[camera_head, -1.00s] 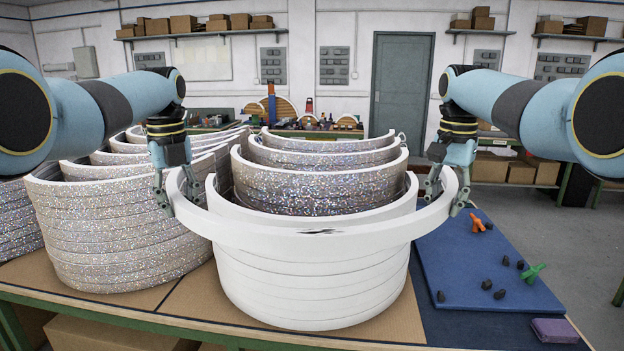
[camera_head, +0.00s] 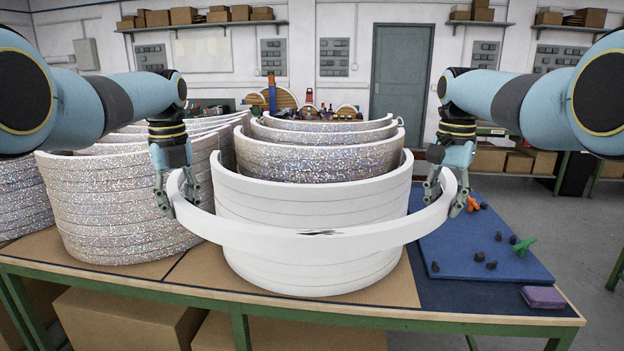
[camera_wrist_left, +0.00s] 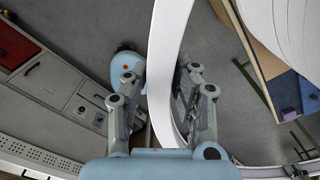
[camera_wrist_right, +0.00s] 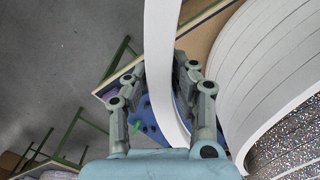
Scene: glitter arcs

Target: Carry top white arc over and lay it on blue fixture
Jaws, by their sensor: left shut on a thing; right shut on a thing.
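The top white arc (camera_head: 320,240) is held between my two grippers, in front of the stack of white arcs (camera_head: 318,275). My left gripper (camera_head: 166,207) is shut on its left end; the arc runs between the fingers in the left wrist view (camera_wrist_left: 160,75). My right gripper (camera_head: 452,207) is shut on its right end, seen in the right wrist view (camera_wrist_right: 160,60). The arc's front bows toward me, with a dark mark at its middle. The blue fixture (camera_head: 470,250) lies flat on the table at the right, with small dark blocks, an orange clip and a green clip on it.
Glittery arc stacks stand behind (camera_head: 320,160) and to the left (camera_head: 120,210) of the white stack. A purple block (camera_head: 543,297) lies at the table's front right corner. The table's front edge (camera_head: 300,315) is bare. Open floor lies to the right.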

